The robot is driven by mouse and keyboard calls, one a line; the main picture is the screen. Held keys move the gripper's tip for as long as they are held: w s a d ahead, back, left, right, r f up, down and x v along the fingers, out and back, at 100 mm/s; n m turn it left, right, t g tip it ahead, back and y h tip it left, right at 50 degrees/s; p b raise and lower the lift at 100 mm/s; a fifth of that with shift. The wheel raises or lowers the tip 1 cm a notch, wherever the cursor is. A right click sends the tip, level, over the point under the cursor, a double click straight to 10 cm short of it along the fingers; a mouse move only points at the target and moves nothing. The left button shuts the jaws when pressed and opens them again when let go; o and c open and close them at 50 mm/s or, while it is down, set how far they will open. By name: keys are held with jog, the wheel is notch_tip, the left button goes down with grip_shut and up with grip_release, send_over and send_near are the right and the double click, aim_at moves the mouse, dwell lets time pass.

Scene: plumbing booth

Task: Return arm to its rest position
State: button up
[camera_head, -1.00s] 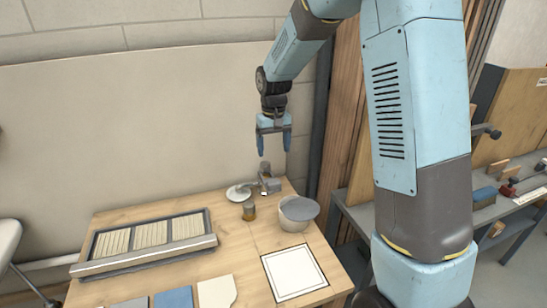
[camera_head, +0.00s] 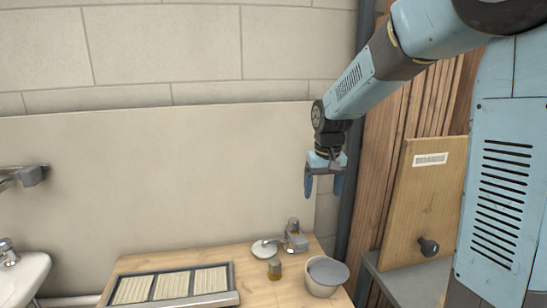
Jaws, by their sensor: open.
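My gripper (camera_head: 323,186) hangs from my blue arm at the right of centre, fingers pointing down. Its two blue fingers are apart with nothing between them. It is in the air above the back right of the wooden table (camera_head: 240,263), clear of everything on it.
On the table stand a grey-framed tray with pale slats (camera_head: 233,297), a small amber jar (camera_head: 274,269), a bowl with a grey lid (camera_head: 326,279), a white dish (camera_head: 263,250) and a metal fitting (camera_head: 295,238). A sink (camera_head: 22,275) is at left. A dark pipe (camera_head: 357,140) runs upright right of my gripper.

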jog(key=s+d+r+t, duration=0.1)
jog(key=s+d+r, duration=0.2)
jog(key=s, duration=0.5)
jog(key=s+d+r+m+t, duration=0.1)
jog(key=s+d+r+t, duration=0.1)
jog(key=s, duration=0.6)
jog(key=s+d+r+t, duration=0.1)
jog(key=s+d+r, duration=0.3)
jog(key=s, duration=0.5)
jog(key=shift+d+m, duration=0.25)
jog(key=shift+m, duration=0.15)
jog(key=shift+s+r, duration=0.1)
